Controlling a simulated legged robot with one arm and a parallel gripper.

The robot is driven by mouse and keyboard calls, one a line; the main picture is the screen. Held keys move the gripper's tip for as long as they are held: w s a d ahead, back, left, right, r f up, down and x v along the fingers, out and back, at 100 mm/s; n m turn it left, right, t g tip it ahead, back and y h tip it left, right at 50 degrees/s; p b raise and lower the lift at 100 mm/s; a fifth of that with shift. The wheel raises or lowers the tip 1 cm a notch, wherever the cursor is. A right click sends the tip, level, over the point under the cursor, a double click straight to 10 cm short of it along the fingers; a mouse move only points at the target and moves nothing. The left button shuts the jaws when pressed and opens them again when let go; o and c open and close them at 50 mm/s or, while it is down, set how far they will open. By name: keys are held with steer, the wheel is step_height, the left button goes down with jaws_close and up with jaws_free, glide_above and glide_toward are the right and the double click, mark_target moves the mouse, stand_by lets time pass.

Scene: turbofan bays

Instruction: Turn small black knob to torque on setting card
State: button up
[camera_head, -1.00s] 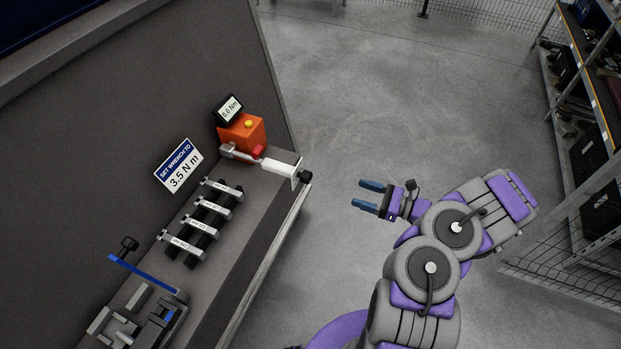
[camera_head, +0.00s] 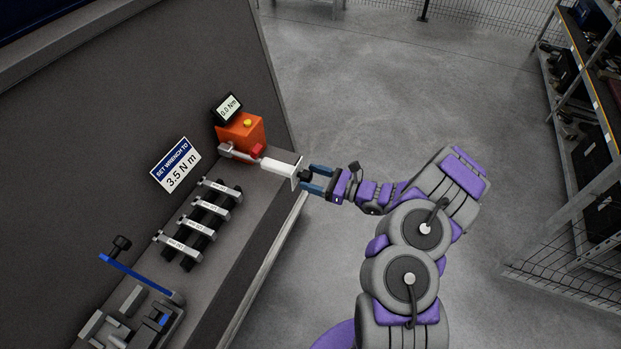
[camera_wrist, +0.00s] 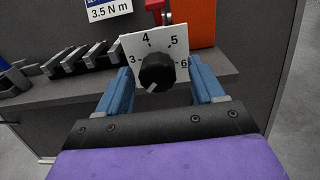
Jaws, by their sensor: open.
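The small black knob (camera_wrist: 157,72) sits on a white dial plate (camera_wrist: 179,43) marked 3, 4, 5 and 6. A pale mark on the knob points to the lower left, below the 3. In the head view the knob (camera_head: 305,174) is at the end of a white wrench body (camera_head: 278,167). The setting card (camera_head: 176,165) reads "SET WRENCH TO 3.5 N m". My gripper (camera_head: 316,180) is open, with its blue fingers on either side of the knob. In the wrist view my gripper (camera_wrist: 162,88) shows a gap between each finger and the knob.
An orange tester (camera_head: 242,134) with a display (camera_head: 228,107) reading 0.0 N m stands behind the wrench. Several labelled tools (camera_head: 205,215) lie on the grey bench (camera_head: 232,240). A blue-handled tool (camera_head: 140,276) is at the lower left. A shelf (camera_head: 590,95) stands far right; the floor between is clear.

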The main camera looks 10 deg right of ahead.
steer(key=shift+x, duration=0.8)
steer(key=shift+s+a, duration=0.1)
steer(key=shift+d, duration=0.25)
steer(key=c, duration=1.1)
steer(key=shift+o, duration=0.2)
steer(key=shift+r, duration=0.1)
